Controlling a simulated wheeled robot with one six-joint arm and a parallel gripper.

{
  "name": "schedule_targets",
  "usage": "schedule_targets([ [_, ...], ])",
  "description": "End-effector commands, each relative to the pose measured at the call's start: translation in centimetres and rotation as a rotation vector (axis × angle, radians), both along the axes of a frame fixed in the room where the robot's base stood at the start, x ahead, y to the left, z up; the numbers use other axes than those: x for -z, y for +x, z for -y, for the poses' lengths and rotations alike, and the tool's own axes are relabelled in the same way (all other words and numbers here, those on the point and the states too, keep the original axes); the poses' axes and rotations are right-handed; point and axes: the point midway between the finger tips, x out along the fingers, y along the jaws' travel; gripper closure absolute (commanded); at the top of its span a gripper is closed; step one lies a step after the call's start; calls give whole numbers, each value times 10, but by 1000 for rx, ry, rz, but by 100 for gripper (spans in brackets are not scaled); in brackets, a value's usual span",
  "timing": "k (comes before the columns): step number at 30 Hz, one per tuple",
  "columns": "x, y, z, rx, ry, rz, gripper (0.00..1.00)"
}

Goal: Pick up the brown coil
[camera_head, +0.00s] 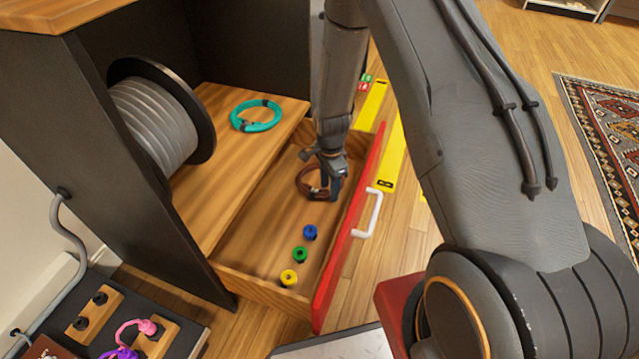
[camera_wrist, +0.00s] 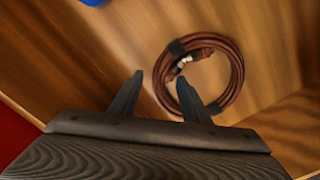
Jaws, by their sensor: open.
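The brown coil (camera_head: 307,181) lies in the open wooden drawer, toward its far end. In the wrist view the brown coil (camera_wrist: 236,72) lies flat on the drawer floor, with dark ties around it and metal plug ends inside the loop. My gripper (camera_head: 333,190) reaches down into the drawer at the coil's right side and hides part of it. In the wrist view my gripper (camera_wrist: 158,90) is open, with the right fingertip over or near the coil's left edge and the left fingertip over bare wood.
The drawer has a red front (camera_head: 345,240) with a white handle (camera_head: 369,214). Blue (camera_head: 310,232), green (camera_head: 300,254) and yellow (camera_head: 289,277) small round pieces sit at its near end. A teal coil (camera_head: 257,126) lies on the shelf beside a grey cable reel (camera_head: 150,120).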

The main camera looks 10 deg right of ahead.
Motion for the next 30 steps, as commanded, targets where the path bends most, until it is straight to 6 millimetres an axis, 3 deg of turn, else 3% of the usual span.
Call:
schedule_targets([
  [3,14,0,0,0,0,0,57],
  [10,13,0,0,0,0,0,59],
  [15,13,0,0,0,0,0,88],
  [18,13,0,0,0,0,0,100],
  [26,12,0,0,0,0,1,100],
  [30,-3,0,0,0,0,2,100],
])
